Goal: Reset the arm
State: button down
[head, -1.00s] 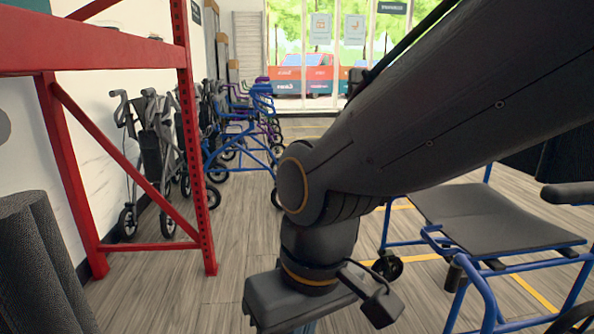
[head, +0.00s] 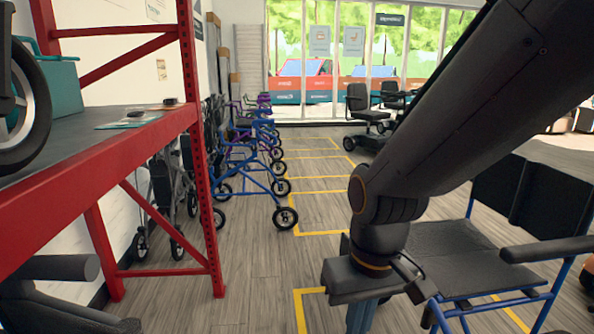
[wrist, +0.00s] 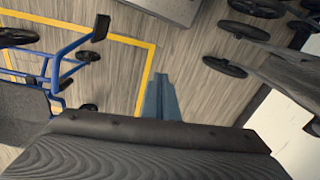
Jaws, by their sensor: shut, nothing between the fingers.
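My arm reaches down from the upper right in the head view, bent at its elbow joint. My gripper (head: 360,316) hangs at its lower end, pointing down, with its fingers running off the bottom edge. In the wrist view my gripper (wrist: 160,90) shows as two blue-grey fingers lying together, shut and empty, over bare wooden floor. A blue-framed chair with a black seat (head: 450,258) stands just right of my gripper in the head view. Whether arm and chair touch cannot be told.
A red shelf rack (head: 204,170) stands close on the left, with a wheel (head: 38,105) and a teal box (head: 66,86) on it. Blue walkers (head: 245,165) line the left wall. A black scooter (head: 366,115) stands farther back. The yellow-marked floor (head: 320,212) between is clear.

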jog(key=s+d+r+m+p, duration=0.2)
jog(key=d+r+p, duration=0.7)
jog(key=r+p, duration=0.3)
jog(key=p, duration=0.2)
jog(key=shift+s+d+m+h+p, duration=0.2)
jog(key=shift+d+m+h+p, duration=0.1)
jog(key=shift+d+h, duration=0.1)
